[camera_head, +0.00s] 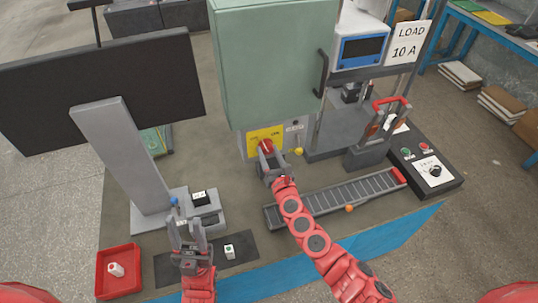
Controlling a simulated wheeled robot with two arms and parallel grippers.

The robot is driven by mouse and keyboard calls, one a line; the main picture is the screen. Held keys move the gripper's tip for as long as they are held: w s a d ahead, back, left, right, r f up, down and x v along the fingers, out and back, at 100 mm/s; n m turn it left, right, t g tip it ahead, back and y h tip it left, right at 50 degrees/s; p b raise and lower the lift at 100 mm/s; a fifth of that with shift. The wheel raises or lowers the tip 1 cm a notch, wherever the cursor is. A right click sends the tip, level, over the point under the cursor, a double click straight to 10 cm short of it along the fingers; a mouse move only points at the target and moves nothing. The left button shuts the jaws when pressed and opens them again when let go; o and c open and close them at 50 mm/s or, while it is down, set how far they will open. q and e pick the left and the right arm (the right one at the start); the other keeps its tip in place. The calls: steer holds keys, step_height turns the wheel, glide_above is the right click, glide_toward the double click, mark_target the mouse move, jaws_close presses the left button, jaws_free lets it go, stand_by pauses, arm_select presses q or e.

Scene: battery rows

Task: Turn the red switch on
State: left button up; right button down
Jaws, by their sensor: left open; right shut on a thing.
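The red switch (265,144) sits on a yellow plate (256,135) on the panel below the green cabinet. My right gripper (266,152) is at the switch, with its jaws closed around it. The gripper partly hides the switch, so its exact angle is hard to tell. My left gripper (186,232) is open, above the dark mat near the table's front left.
A red tray (118,290) with a small white-and-red item stands at the front left. A black control box (447,178) is at the right.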

steer(key=m+b, duration=0.1)
steer(key=m, duration=0.2)
steer(key=shift+f+m, duration=0.1)
steer(key=shift+m, duration=0.3)
steer(key=m+b, duration=0.1)
steer(key=m, duration=0.2)
steer(key=shift+m, duration=0.3)
steer(key=m+b, duration=0.1)
steer(key=m, duration=0.2)
steer(key=m+b, duration=0.1)
steer(key=m, duration=0.2)
steer(key=shift+a+r, duration=0.1)
steer(key=shift+r, duration=0.1)
steer(key=shift+m, duration=0.3)
steer(key=shift+c, duration=1.5)
jaws_free()
steer(key=shift+s, duration=0.15)
